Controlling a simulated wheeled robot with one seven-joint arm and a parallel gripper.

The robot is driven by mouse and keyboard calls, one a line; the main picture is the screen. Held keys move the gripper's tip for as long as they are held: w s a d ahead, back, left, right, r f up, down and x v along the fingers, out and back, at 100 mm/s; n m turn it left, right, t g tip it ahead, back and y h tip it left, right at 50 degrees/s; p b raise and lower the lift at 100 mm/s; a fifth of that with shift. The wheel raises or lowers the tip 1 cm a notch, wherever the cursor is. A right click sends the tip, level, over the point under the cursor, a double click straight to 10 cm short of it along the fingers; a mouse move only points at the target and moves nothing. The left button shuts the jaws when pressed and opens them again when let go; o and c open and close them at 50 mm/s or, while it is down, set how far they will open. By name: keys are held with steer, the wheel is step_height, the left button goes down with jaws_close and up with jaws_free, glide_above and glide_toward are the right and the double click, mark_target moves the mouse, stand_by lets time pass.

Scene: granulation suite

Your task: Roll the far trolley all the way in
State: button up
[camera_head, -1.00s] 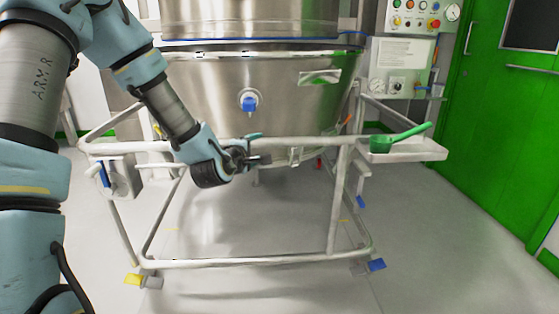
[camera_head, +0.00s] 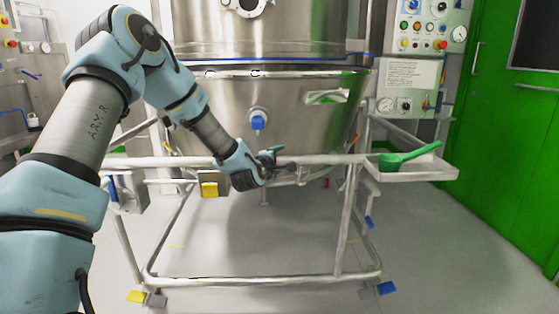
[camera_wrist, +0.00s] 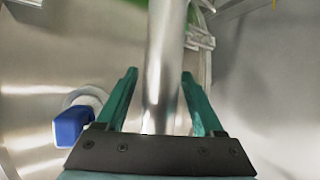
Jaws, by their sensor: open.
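One trolley shows in the head view, a pale metal tube frame (camera_head: 215,280) with a steel conical bowl (camera_head: 300,130) on it. Its front handle bar (camera_head: 330,159) runs across below the middle of the bowl. In the wrist view my gripper (camera_wrist: 158,90) is open, with one green finger on each side of a steel bar (camera_wrist: 163,60). I cannot tell whether the fingers touch it. The bowl's blue-capped outlet (camera_head: 258,120) is just above my gripper; it also shows in the wrist view (camera_wrist: 72,123).
A tray (camera_head: 415,173) with a green scoop (camera_head: 410,157) juts out at the trolley's right. A yellow pedal (camera_head: 137,297) and a blue pedal (camera_head: 386,288) sit by its front casters. A control panel (camera_head: 425,25) and green door (camera_head: 510,130) stand right. Floor shows at the right.

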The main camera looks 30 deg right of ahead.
jaws_close()
stand_by(0.5)
stand_by(0.9)
